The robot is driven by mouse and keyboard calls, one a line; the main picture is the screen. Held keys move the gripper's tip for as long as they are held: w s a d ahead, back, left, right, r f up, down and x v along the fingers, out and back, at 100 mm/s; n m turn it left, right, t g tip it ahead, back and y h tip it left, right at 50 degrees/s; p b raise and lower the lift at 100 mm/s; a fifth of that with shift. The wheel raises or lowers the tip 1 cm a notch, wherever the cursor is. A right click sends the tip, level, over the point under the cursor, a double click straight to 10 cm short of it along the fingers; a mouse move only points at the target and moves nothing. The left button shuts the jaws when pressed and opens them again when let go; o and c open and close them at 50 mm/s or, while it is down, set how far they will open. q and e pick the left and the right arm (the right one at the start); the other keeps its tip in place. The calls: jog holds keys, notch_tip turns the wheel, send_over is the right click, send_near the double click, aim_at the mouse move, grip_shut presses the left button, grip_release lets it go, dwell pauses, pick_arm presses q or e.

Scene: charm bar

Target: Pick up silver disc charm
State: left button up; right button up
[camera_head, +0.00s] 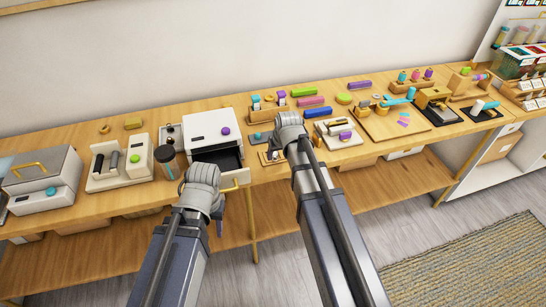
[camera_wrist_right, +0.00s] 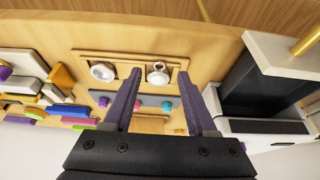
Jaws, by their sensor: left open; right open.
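In the right wrist view, a wooden tray (camera_wrist_right: 128,58) holds two small round silver pieces. The one on the right has a loop and looks like the silver disc charm (camera_wrist_right: 158,76); the other is a paler round piece (camera_wrist_right: 103,72). My right gripper (camera_wrist_right: 159,78) is open, its purple fingers on either side of the charm's place in the view, with nothing held. Contact cannot be told. In the head view, my right gripper (camera_head: 288,133) is over the tray area and hides most of it. My left gripper (camera_head: 204,180) is in front of the white drawer box, fingers mostly hidden.
The white drawer box (camera_head: 211,125) with its open drawer (camera_head: 228,160) stands left of my right gripper. Beside the tray lies a grey strip (camera_wrist_right: 135,101) with coloured knobs. Coloured blocks (camera_head: 309,101) stand behind. A beige press (camera_head: 137,158) is at the left.

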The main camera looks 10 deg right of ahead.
aim_at(275, 160)
jog(key=b+x, duration=0.3)
jog(key=x, duration=0.1)
jog(key=shift+w+f+b, duration=0.25)
jog(key=shift+w+b, duration=0.05)
jog(key=shift+r, duration=0.1)
grip_shut()
dwell(0.4)
